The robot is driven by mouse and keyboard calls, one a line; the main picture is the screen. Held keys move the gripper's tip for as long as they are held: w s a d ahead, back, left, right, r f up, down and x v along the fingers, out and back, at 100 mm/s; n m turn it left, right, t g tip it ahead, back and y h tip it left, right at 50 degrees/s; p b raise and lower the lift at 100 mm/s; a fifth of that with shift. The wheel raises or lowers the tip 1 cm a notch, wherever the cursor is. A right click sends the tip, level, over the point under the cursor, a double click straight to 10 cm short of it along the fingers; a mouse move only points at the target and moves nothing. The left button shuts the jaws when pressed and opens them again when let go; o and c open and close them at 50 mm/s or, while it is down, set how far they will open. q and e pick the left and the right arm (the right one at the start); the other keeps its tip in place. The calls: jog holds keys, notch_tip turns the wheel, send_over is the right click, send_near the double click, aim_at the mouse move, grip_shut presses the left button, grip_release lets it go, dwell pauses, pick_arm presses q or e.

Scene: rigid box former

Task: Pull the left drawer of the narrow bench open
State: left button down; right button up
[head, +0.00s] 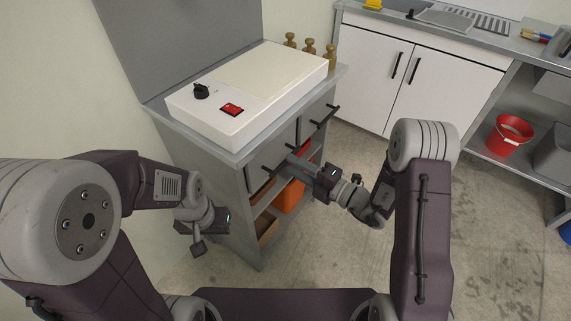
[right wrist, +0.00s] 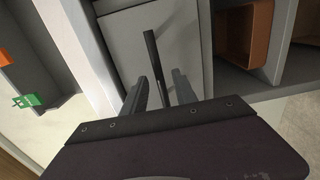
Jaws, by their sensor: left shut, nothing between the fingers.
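The narrow bench (head: 205,165) is grey and stands against the wall in the head view. Its left drawer (head: 258,172) has a dark bar handle (head: 269,168), and the drawer front looks flush with the bench. My right gripper (head: 294,161) is at this handle. In the right wrist view its two fingers (right wrist: 160,92) are apart, with the dark handle (right wrist: 151,52) standing between them in front of the grey drawer front (right wrist: 125,45). Gaps show on both sides of the bar. My left gripper (head: 198,248) is shut and empty, left of the bench and away from the drawers.
A white box with a black knob and red switch (head: 232,108) covers the bench top, with wooden pegs (head: 310,46) behind it. The right drawer's handle (head: 326,116) sticks out nearby. An orange bin (head: 291,196) is on the shelf below. Floor in front is clear.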

aim_at(275, 155)
jog(key=shift+x, duration=1.75)
grip_shut()
